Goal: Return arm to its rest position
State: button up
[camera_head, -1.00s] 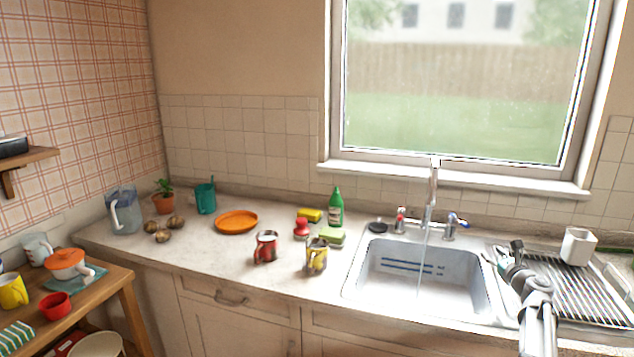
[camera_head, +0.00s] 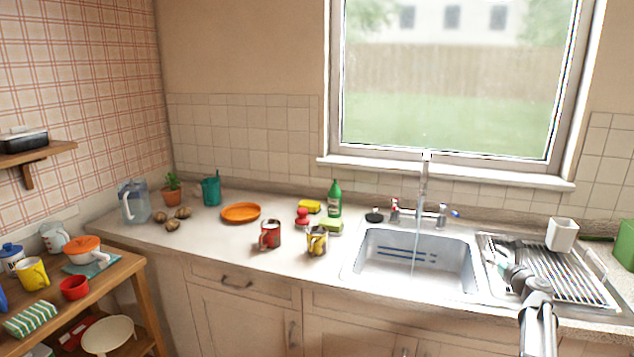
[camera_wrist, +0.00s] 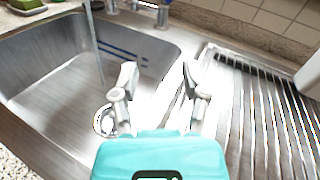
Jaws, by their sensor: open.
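My gripper (camera_head: 506,264) is at the right side of the counter, over the strip between the sink and the drying rack, with my arm reaching up from the bottom edge. In the wrist view, the two fingers of my gripper (camera_wrist: 160,82) are spread apart with nothing held between them. The sink (camera_wrist: 40,85) is to their left and the ribbed drying rack (camera_wrist: 262,120) to their right.
Water runs from the tap (camera_head: 424,185) into the sink. A white cup-like holder (camera_head: 562,234) stands at the rack's back. A wooden cart (camera_head: 125,268) is at far left.

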jog(key=s+a+f+n+g+y+p, duration=0.1)
jog(key=s+a+f+n+g+y, duration=0.15)
jog(key=a+n, duration=0.5)
jog(key=s+a+f+n+g+y+p, duration=0.15)
jog(key=a+n+g, duration=0.25)
jog(key=a, duration=0.6)
jog(key=s+a+f+n+g+y+p, duration=0.1)
jog(key=s+a+f+n+g+p, duration=0.15)
jog(key=a+n, duration=0.5)
jog(key=s+a+f+n+g+h+p, duration=0.1)
jog(key=s+a+n+g+h+p, duration=0.1)
jog(key=s, duration=0.8)
jog(key=s+a+f+n+g+h+p, duration=0.1)
jog(key=s+a+f+n+g+h, duration=0.1)
jog(key=s+a+n+g+h, duration=0.2)
jog(key=s+a+n+g, duration=0.3)
jog(key=s+a+n, duration=0.2)
jog(key=s+n, duration=0.2)
jog(key=shift+n+h+p, duration=0.3)
jog(key=shift+h+p, duration=0.1)
